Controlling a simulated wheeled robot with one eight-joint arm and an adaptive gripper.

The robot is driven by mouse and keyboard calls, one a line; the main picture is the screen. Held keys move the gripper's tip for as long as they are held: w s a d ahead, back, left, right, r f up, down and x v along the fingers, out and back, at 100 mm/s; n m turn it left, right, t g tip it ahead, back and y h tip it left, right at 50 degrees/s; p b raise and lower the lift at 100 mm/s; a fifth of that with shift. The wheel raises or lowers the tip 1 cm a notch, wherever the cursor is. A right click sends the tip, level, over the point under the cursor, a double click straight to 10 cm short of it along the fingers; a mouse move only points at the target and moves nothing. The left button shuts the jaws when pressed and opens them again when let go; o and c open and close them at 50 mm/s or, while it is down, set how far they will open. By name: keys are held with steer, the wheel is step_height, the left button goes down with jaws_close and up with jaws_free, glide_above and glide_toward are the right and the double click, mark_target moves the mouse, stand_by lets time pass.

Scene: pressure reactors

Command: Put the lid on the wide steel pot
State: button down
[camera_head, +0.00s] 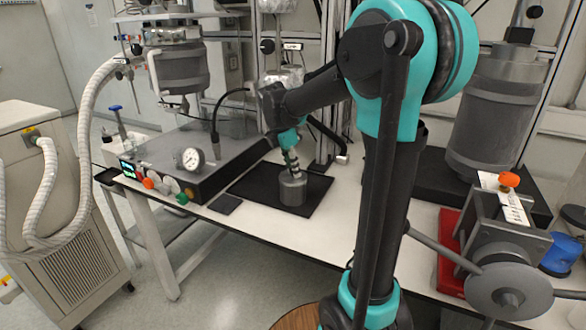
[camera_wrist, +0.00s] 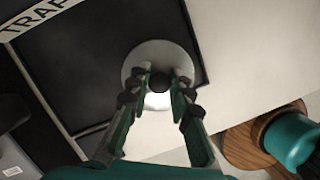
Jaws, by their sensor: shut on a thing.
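A steel pot (camera_head: 292,190), a short grey cylinder, stands upright on a black mat (camera_head: 248,188) on the white bench. My gripper (camera_head: 291,172) points down directly over it. In the wrist view, my gripper (camera_wrist: 158,90) is shut on the dark knob at the middle of a round grey lid (camera_wrist: 160,52). The fingers stand on both sides of the knob. The lid hides what is below it in the wrist view. In the head view the lid is at the pot's top, and I cannot tell whether it touches the rim.
A black hotplate box with a dial gauge (camera_head: 192,158) and coloured knobs stands left of the mat. A small dark pad (camera_head: 225,204) lies near the front edge. A large steel vessel (camera_head: 497,110) and a red-based clamp (camera_head: 450,250) stand right. Bench front is clear.

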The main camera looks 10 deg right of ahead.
steer(key=c, duration=1.3)
jaws_free()
steer(key=shift+o, duration=0.7)
steer(key=o, duration=0.3)
steer(key=shift+o, duration=0.2)
steer(key=shift+r, duration=0.1)
steer(key=shift+r, duration=3.4)
steer(key=shift+c, duration=0.2)
